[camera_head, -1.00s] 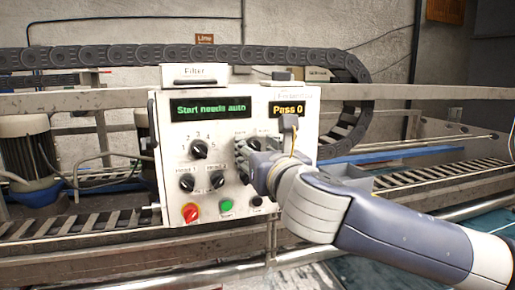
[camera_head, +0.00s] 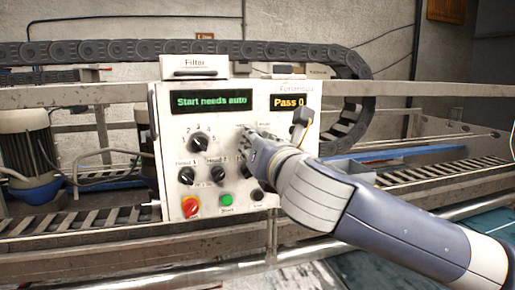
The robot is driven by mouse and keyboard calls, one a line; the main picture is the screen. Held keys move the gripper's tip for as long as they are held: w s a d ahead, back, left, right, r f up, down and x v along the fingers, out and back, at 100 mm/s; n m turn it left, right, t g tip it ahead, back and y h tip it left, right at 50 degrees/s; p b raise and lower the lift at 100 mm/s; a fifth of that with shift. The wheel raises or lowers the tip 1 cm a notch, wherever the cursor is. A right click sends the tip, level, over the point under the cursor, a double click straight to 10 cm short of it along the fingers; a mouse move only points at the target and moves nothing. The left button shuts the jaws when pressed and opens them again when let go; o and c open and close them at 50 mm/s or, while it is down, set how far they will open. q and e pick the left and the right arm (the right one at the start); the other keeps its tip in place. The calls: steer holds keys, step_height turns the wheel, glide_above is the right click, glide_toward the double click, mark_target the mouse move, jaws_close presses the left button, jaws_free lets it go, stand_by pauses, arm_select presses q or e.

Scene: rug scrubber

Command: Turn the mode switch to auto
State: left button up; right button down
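The grey-white control panel (camera_head: 172,130) faces me, with a green display (camera_head: 211,101) reading "Start needs auto" and a yellow display (camera_head: 289,102) reading "Pass 0". My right gripper (camera_head: 251,134) is at the upper right group of controls, below the displays. Its fingers point at the panel and cover the control there, probably the mode switch, whose position I cannot see. I cannot tell whether the fingers touch it or how far they are closed. My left gripper is out of view.
A numbered dial (camera_head: 200,142), small black knobs (camera_head: 217,174), a red stop button (camera_head: 191,206) and a green start button (camera_head: 226,200) share the panel. A box labelled Filter (camera_head: 195,66) sits on top. Metal rails (camera_head: 420,97) and a cable chain (camera_head: 150,54) run behind.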

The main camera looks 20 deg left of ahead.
steer(key=m+b, duration=0.4)
steer(key=m, duration=0.8)
steer(key=shift+b, duration=0.35)
steer(key=shift+a+m, duration=0.1)
steer(key=shift+m, duration=0.2)
steer(key=c, duration=1.3)
jaws_free()
steer(key=shift+s, duration=0.1)
steer(key=v, duration=1.2)
